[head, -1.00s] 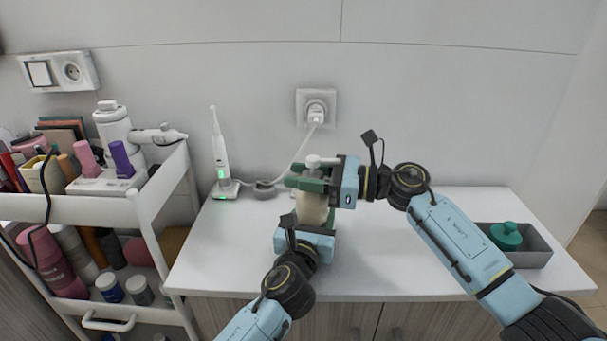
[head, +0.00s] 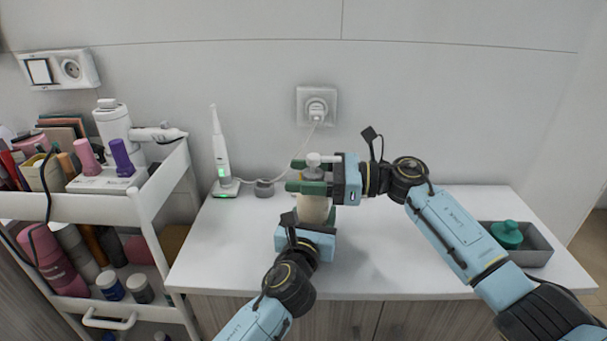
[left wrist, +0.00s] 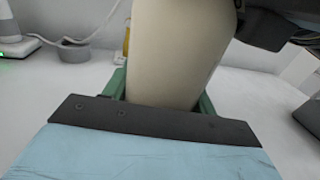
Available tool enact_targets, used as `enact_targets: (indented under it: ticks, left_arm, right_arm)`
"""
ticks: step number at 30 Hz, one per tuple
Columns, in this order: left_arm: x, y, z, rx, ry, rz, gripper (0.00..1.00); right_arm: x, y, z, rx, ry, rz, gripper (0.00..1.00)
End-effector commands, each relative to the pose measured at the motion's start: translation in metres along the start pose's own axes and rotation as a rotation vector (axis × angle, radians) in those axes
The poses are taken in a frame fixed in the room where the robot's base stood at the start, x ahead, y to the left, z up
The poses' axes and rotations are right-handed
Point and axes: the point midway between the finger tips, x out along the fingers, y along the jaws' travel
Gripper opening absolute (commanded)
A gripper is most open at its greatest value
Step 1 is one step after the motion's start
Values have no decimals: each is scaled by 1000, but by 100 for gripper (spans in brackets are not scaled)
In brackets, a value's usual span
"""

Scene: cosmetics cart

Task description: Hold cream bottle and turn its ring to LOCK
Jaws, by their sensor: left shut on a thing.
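The cream bottle (head: 314,210) stands upright on the white counter, with a white pump head (head: 314,160) on top. Its pale body fills the upper middle of the left wrist view (left wrist: 178,50). My left gripper (left wrist: 163,95) is shut on the lower part of the body, with one green finger on each side. My right gripper (head: 308,180) reaches in from the right at the bottle's neck, its green fingers on the far and near sides below the pump head. These fingers hide the ring and any LOCK mark, and whether they press on it cannot be told.
An electric toothbrush (head: 220,155) on its charger and a small grey cup (head: 264,189) stand left of the bottle. A cable runs to the wall socket (head: 316,105). A loaded white cart (head: 150,200) is at left. A grey tray (head: 540,249) with a teal item (head: 507,234) is at right.

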Motion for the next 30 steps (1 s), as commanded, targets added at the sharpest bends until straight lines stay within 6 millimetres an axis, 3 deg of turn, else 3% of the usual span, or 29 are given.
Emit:
enact_targets:
  ticks: [7,11,24,30]
  left_arm:
    - [0,0,1,1,-2,0,22]
    - [0,0,1,1,-2,1,22]
    - [0,0,1,2,-2,1,22]
    - [0,0,1,2,-1,0,22]
  right_arm:
    - [-1,0,2,-2,-2,0,59]
    - [-12,-1,1,-1,-2,-2,59]
    - [-99,0,0,-1,0,-2,59]
    - [-118,0,1,-1,0,0,59]
